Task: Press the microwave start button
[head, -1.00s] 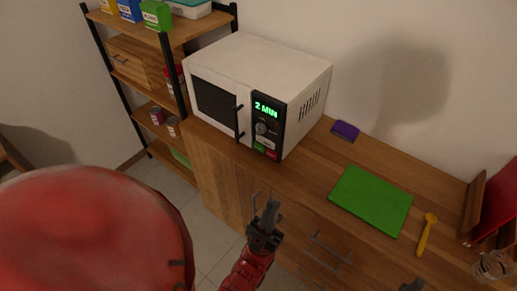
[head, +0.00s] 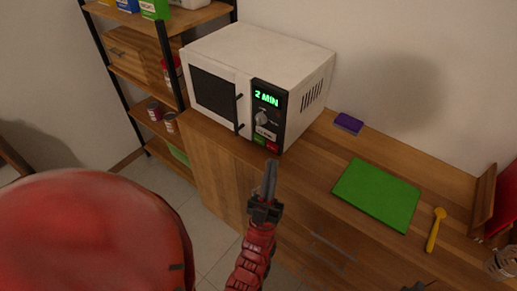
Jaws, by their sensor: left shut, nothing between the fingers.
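The white microwave (head: 262,50) stands on the wooden counter with its door shut. Its black control panel (head: 268,115) shows "2 MIN" in green, with a round knob below. At the panel's bottom are a green button (head: 260,139) and a red button (head: 272,147); their labels are too small to read. My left gripper (head: 270,168) is shut and empty, pointing up just below the buttons in the picture, apparently short of the panel. A dark tip at the bottom edge, seemingly my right gripper (head: 419,286), is mostly cut off.
A green cutting board (head: 376,194), a yellow spoon (head: 435,230) and a purple sponge (head: 349,122) lie on the counter to the right. A shelf with cans and boxes (head: 155,9) stands left of the microwave. The counter front has cabinet doors and handles.

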